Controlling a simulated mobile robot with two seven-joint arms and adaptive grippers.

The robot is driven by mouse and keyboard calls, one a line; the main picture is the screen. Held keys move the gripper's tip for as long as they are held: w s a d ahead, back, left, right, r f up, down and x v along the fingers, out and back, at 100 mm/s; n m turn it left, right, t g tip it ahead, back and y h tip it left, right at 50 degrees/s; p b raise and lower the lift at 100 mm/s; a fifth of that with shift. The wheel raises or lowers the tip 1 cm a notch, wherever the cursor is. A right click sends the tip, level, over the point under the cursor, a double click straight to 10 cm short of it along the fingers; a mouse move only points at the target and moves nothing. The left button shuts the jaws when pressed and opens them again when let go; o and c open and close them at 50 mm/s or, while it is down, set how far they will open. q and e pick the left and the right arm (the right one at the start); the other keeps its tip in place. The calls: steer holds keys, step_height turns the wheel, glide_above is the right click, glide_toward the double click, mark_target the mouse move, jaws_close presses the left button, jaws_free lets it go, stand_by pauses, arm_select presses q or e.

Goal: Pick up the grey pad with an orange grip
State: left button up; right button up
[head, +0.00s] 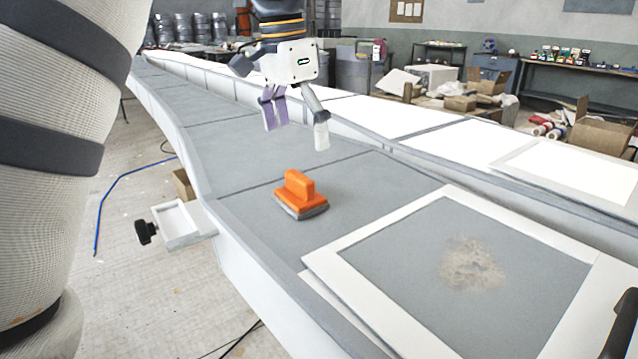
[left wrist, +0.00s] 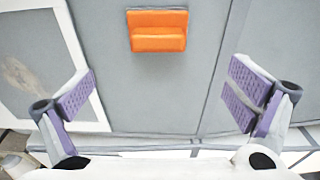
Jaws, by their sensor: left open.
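The grey pad with an orange grip (head: 300,196) lies flat on the grey mould surface, left of a white frame. In the left wrist view its orange grip (left wrist: 158,32) shows at the top centre, beyond the fingertips and between their lines. My left gripper (head: 296,122) hangs above the mould, behind and above the pad, apart from it. Its purple-padded fingers are spread wide with nothing between them, as the left wrist view (left wrist: 165,97) also shows. My right gripper is not in view.
A white frame (head: 380,300) lies right of the pad, around a grey area with a pale rough patch (head: 471,264). A small white tray (head: 176,224) with a black knob juts from the mould's left edge. The grey surface around the pad is clear. A black part (head: 622,325) shows at lower right.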

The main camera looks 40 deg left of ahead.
mark_target(297, 175)
arm_select(q)
steer(key=f, duration=0.9)
steer(key=shift+s+d, duration=0.1)
steer(key=shift+s, duration=0.2)
steer(key=shift+w+f, duration=0.15)
steer(key=shift+f, duration=0.35)
steer(key=c, duration=1.4)
